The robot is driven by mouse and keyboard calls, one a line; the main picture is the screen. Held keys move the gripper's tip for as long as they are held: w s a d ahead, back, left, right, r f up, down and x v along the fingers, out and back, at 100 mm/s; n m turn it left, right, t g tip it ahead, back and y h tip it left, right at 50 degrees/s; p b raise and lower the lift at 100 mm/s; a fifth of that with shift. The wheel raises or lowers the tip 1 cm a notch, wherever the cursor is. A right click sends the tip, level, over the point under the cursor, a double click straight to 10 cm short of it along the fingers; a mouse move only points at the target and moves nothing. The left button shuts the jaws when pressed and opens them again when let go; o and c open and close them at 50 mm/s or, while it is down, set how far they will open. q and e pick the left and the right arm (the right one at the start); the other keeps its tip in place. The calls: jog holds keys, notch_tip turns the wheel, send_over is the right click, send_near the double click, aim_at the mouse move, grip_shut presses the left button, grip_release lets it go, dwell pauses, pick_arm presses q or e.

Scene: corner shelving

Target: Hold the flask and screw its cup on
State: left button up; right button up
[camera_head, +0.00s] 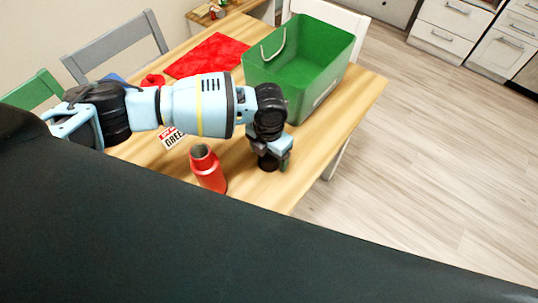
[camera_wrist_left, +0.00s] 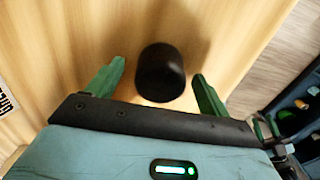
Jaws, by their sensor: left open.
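The red flask (camera_head: 208,170) stands upright on the wooden table near its front edge, with its grey mouth open at the top. The black cup (camera_wrist_left: 161,72) is on the table to the right of the flask; a little of it shows in the head view (camera_head: 267,163). My left gripper (camera_head: 276,159) points down over the cup. In the left wrist view, its green fingers (camera_wrist_left: 158,74) are open on either side of the cup, with gaps between. My right gripper is not in view.
A green bin with a handle (camera_head: 298,95) stands on the table behind my left gripper. A red cloth (camera_head: 208,56) lies at the back, and a printed card (camera_head: 172,137) lies behind the flask. Grey (camera_head: 115,44) and green (camera_head: 34,90) chairs stand at the left. The table edge (camera_head: 300,188) is close by.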

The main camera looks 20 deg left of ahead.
pick_arm(q)
jog(key=shift+c, duration=0.4)
jog(key=c, duration=1)
jog(key=shift+r, duration=0.15)
jog(key=shift+r, duration=0.6)
notch_tip(320, 180, up, 2)
jog(key=shift+r, duration=0.15)
jog(key=s+d+b, duration=0.1)
jog(key=s+d, duration=0.1)
jog(key=d, duration=0.5)
jog(key=s+d+r, duration=0.1)
jog(key=s+d, duration=0.2)
jog(key=d, duration=0.5)
jog(key=shift+s+r+b, duration=0.15)
jog(key=shift+b, duration=0.25)
